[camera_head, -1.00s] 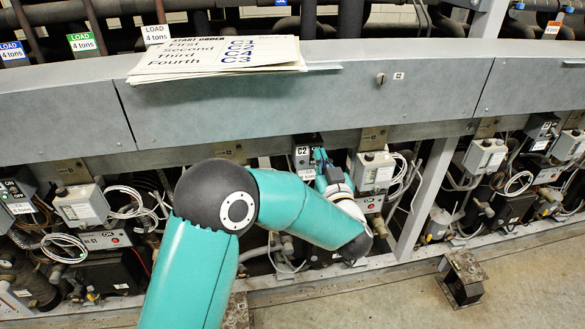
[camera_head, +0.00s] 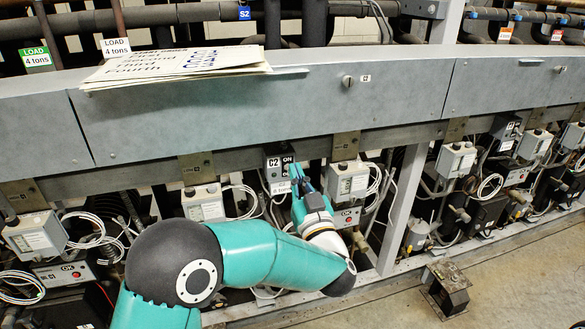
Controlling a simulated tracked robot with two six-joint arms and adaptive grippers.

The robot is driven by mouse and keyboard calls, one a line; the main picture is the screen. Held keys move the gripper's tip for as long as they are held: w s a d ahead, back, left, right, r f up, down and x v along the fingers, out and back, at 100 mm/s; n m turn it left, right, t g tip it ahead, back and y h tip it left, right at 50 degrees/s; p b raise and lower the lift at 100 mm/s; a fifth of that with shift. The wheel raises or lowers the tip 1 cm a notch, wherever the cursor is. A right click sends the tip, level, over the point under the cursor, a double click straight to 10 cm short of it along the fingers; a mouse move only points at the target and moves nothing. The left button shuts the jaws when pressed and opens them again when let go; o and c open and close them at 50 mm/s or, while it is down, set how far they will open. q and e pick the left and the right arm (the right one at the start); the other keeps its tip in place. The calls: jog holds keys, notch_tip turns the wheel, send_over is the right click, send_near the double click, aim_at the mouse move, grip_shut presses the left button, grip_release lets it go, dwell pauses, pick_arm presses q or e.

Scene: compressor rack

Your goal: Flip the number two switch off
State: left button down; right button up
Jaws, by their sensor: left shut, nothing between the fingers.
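The number two switch box (camera_head: 274,164), dark grey and labelled C2 with ON beside it, hangs under the long grey panel near the middle of the head view. A white tag marked in tons is below its front. My left gripper (camera_head: 296,172) reaches up from below, shut and empty, with its fingertips at the lower right of the box. I cannot tell whether they touch it. The fingers hide part of the box's right side, and the switch lever cannot be made out. My right gripper is not in view.
A light grey control box (camera_head: 348,181) with looped wires is close to the right of my gripper. Another grey box (camera_head: 203,203) is to the left. The long grey panel (camera_head: 220,115) overhangs, with a start order sheet (camera_head: 150,68) on top.

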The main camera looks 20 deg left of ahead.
pick_arm(q)
jog(key=s+d+f, duration=0.3)
jog(key=s+f, duration=0.1)
jog(key=shift+s+f+b, duration=0.2)
jog(key=shift+s+b, duration=0.15)
jog(key=shift+b, duration=0.1)
